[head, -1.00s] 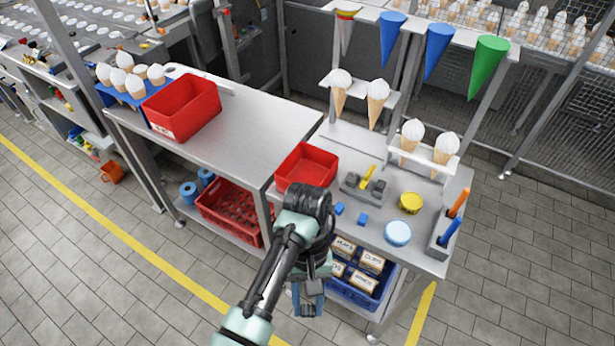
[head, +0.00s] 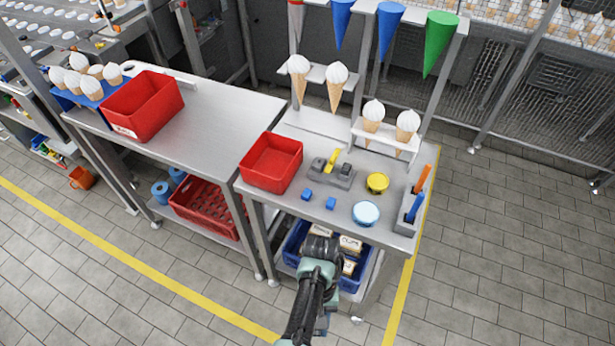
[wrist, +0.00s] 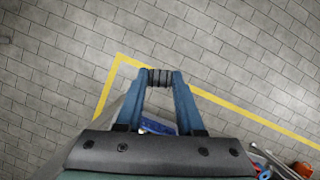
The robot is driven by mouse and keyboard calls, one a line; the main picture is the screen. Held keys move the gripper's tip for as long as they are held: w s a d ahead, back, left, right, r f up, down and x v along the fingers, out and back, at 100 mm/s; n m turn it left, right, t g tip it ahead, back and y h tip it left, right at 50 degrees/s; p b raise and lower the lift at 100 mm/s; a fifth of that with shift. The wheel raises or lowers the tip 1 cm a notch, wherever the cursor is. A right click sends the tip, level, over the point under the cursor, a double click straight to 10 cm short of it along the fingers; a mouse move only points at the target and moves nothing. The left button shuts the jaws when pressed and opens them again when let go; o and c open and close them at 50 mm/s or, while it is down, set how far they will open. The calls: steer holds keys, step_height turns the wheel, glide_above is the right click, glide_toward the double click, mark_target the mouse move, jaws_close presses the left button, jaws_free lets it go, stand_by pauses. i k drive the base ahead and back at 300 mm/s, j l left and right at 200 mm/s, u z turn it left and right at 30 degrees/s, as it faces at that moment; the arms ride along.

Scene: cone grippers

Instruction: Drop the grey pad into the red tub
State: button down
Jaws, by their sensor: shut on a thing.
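My gripper (wrist: 160,72) is shut on a dark, ribbed grey pad (wrist: 160,79), held between the two blue fingertips over the tiled floor in the wrist view. In the head view my arm is low at the front of the right bench, and the pad is hidden there. A red tub (head: 271,163) stands at the left end of the right bench, up and to the left of my arm; its visible inside looks empty. A larger red tub (head: 142,104) stands on the left bench. I cannot tell which tub is meant.
A grey holder (head: 333,172) with a yellow piece, two small blue blocks (head: 306,194), a yellow tin (head: 377,182) and a light-blue round lid (head: 366,212) share the right bench. A blue crate (head: 292,256) sits below, behind my arm. Floor at the right is clear.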

mark_target(279, 168)
steer(key=i+j+z, duration=0.1)
steer(key=j+z, duration=0.2)
steer(key=z, duration=0.15)
steer(key=i+j+z, duration=0.1)
steer(key=j+z, duration=0.2)
steer(key=z, duration=0.2)
steer(key=j+z, duration=0.6)
steer(key=j, duration=0.35)
steer(key=k+j+z, duration=0.1)
steer(key=j, duration=0.35)
steer(key=k+j+z, duration=0.15)
steer(key=j, duration=0.35)
steer(key=k+j+z, duration=0.1)
steer(key=j, duration=0.35)
